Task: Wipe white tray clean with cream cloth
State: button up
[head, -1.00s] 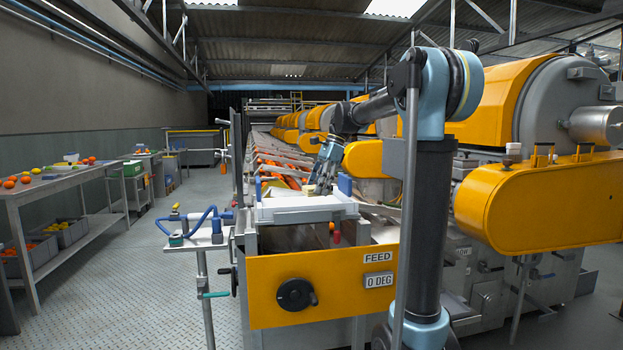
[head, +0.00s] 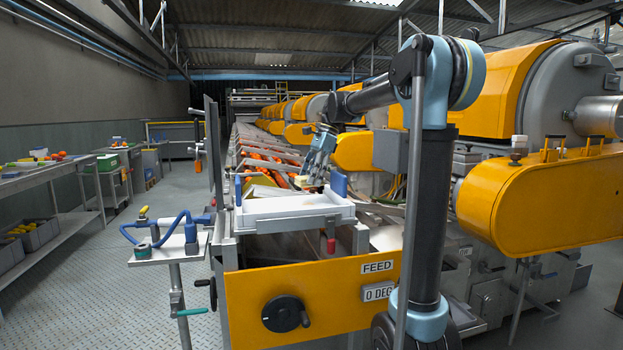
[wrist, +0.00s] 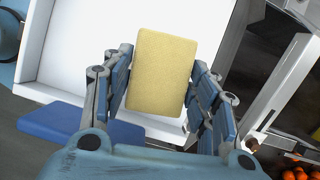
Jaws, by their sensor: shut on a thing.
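The white tray (head: 285,222) sits on top of the feed end of the machine, above the yellow FEED panel. In the wrist view its white floor (wrist: 75,50) fills much of the upper left. The cream cloth (wrist: 160,68) shows there as a folded, rectangular pad between the two blue fingers. My gripper (head: 314,182) is shut on the cloth, over the far right part of the tray in the head view. I cannot tell whether the cloth touches the tray floor.
A blue block (head: 338,184) stands at the tray's far right corner. A small side stand with a blue hose (head: 172,222) is left of the tray. Orange fruit lies on the sloped lanes behind. The yellow machine housing (head: 540,195) is close on the right. Floor at left is clear.

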aim_at(309, 202)
jog(key=shift+s+a+f, duration=0.15)
jog(key=shift+a, duration=0.2)
jog(key=shift+s+f, duration=0.1)
jog(key=shift+f, duration=2)
jog(key=shift+f, duration=0.55)
jog(key=o, duration=0.7)
jog(key=shift+o, duration=0.2)
jog(key=shift+r, duration=0.35)
jog(key=c, duration=0.9)
